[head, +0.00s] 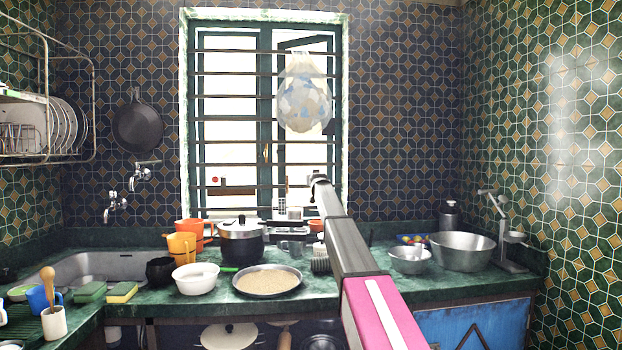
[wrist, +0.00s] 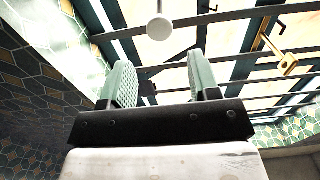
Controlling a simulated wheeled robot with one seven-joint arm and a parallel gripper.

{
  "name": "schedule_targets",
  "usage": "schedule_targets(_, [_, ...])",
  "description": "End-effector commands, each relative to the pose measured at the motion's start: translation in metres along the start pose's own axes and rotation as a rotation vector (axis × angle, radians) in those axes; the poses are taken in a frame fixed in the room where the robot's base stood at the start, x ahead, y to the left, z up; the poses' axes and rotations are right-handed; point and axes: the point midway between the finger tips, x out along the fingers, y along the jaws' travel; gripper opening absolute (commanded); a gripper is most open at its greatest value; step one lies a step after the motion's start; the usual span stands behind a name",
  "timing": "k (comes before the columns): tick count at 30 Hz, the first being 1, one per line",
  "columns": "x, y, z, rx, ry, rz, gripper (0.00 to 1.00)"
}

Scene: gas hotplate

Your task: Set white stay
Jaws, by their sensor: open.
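A white round knob on a short stem (wrist: 158,27) shows at the top of the wrist view. It may be the white stay, but I cannot tell for sure. My gripper (wrist: 160,70) is open, with its two pale green ribbed fingers apart. Nothing is held between them. The knob appears above and between the fingertips, apart from them. In the head view my arm reaches up in front of the window (head: 230,110); the fingers are not clear there, and I cannot make out the stay.
Dark horizontal bars (wrist: 225,55) cross the window beyond my gripper. A brass handle (wrist: 284,62) is at right. A filled plastic bag (head: 304,100) hangs at the window. Below are a dark pot (head: 241,246), a tray of grain (head: 267,281) and a steel bowl (head: 463,251).

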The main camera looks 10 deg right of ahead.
Motion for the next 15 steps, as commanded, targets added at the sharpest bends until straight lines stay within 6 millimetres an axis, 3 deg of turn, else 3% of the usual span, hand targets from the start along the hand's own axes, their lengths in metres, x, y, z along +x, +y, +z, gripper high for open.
schedule_targets(15, [0.081, 0.000, 0.000, 0.000, 0.000, 0.000, 0.56])
